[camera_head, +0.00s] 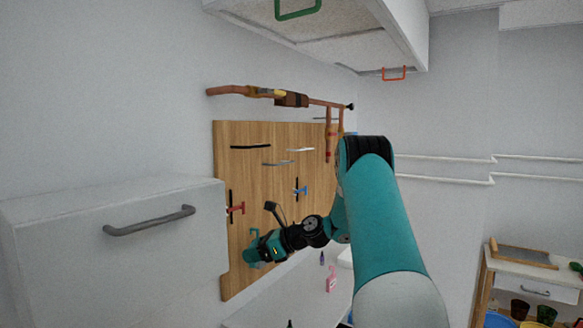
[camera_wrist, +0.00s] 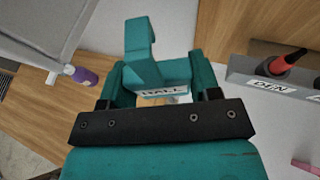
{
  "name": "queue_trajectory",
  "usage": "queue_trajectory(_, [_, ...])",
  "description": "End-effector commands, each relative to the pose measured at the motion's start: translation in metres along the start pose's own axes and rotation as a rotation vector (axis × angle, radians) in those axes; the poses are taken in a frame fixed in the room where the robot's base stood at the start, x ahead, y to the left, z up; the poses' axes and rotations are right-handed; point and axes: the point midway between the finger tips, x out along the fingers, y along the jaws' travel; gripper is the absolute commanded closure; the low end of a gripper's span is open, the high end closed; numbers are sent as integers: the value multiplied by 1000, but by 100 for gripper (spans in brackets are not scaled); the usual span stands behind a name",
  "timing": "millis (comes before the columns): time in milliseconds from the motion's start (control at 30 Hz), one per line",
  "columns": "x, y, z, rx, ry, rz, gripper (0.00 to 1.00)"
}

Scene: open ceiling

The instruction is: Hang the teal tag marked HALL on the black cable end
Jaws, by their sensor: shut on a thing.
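The teal tag marked HALL (camera_wrist: 163,72) is between my gripper's two teal fingers in the wrist view, its white label facing the camera. My gripper (camera_head: 256,250) is shut on it, in front of the lower left of the wooden board (camera_head: 268,210) in the head view. A teal piece (camera_head: 254,235) shows at the gripper there, but I cannot tell tag from fingers. I cannot make out a black cable end for certain. The wrist view shows a red end with a black collar (camera_wrist: 280,65) on a grey rail (camera_wrist: 240,74) labelled DEN, apart from the tag.
A white cabinet (camera_head: 120,245) with a grey handle stands close left of the gripper. Copper pipes (camera_head: 290,99) run above the board. A pink bottle (camera_head: 331,280) stands on the surface below. A purple object (camera_wrist: 85,76) lies left in the wrist view.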

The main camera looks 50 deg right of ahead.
Motion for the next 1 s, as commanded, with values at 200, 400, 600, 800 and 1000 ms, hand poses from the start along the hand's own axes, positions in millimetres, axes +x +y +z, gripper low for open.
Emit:
queue_trajectory(200, [-68,-45,82,47,-2,-141,66])
queue_trajectory(400, [-124,-70,143,97,-2,-253,66])
queue_trajectory(600, [-158,-80,177,130,-1,-320,66])
queue_trajectory(800, [-167,-82,185,142,0,-338,66])
queue_trajectory(1000, [-167,-82,185,142,0,-337,66])
